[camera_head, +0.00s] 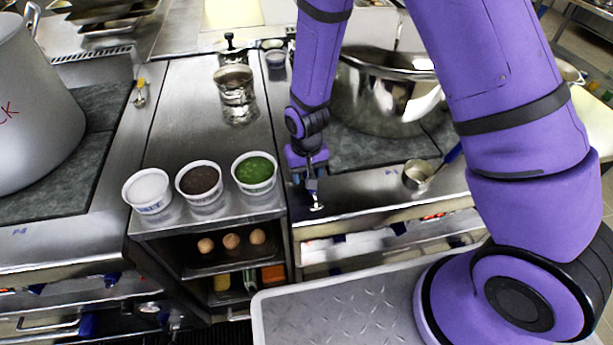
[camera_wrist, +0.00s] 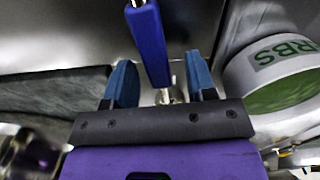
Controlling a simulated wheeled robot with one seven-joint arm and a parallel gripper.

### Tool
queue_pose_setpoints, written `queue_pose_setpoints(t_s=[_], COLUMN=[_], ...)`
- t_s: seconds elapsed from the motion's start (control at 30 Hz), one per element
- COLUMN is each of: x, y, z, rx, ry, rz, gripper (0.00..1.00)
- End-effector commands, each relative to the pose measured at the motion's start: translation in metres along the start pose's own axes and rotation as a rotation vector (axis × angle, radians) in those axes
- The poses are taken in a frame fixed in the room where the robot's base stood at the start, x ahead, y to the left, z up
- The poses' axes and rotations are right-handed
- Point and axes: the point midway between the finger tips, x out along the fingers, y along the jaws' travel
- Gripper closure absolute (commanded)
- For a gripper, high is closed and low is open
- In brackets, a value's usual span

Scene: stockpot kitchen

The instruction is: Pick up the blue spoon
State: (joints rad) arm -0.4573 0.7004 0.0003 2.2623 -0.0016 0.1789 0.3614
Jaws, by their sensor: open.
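The blue spoon (camera_wrist: 150,42) shows in the wrist view as a blue handle with metal at both ends, running between my two blue fingers. My gripper (camera_wrist: 160,78) is open, with a gap between each finger and the handle. In the head view my gripper (camera_head: 308,170) points down over the steel counter, just right of the green cup. A small metal end (camera_head: 317,207) shows below it near the counter's front edge and seems to be part of the spoon. My gripper hides most of the spoon there.
A green herb cup (camera_head: 255,172) stands close on the left and shows in the wrist view (camera_wrist: 290,92). A dark-filled cup (camera_head: 199,182) and a white cup (camera_head: 148,190) stand beyond it. A blue-handled ladle (camera_head: 418,173) lies right. A large steel pot (camera_head: 375,100) stands behind.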

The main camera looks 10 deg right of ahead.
Motion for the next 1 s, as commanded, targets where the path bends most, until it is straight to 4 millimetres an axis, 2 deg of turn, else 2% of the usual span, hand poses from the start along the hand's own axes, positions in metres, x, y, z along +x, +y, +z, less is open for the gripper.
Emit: queue_pose_setpoints(t_s=[0.23,0.27,0.4,0.47,0.5,1.0], x=[0.0018,0.0018,0.0017,0.0017,0.0017,-0.0022], y=[0.0000,0.0000,0.0000,0.0000,0.0000,0.0007], z=[-0.0001,-0.0001,-0.0001,-0.0001,-0.0001,-0.0019], rx=[0.000,0.000,0.000,0.000,0.001,0.001], ry=[0.000,0.000,0.000,0.000,0.000,0.001], rz=[0.000,0.000,0.000,0.000,0.000,-0.001], gripper=[0.49,0.51,0.83,0.97,1.00,1.00])
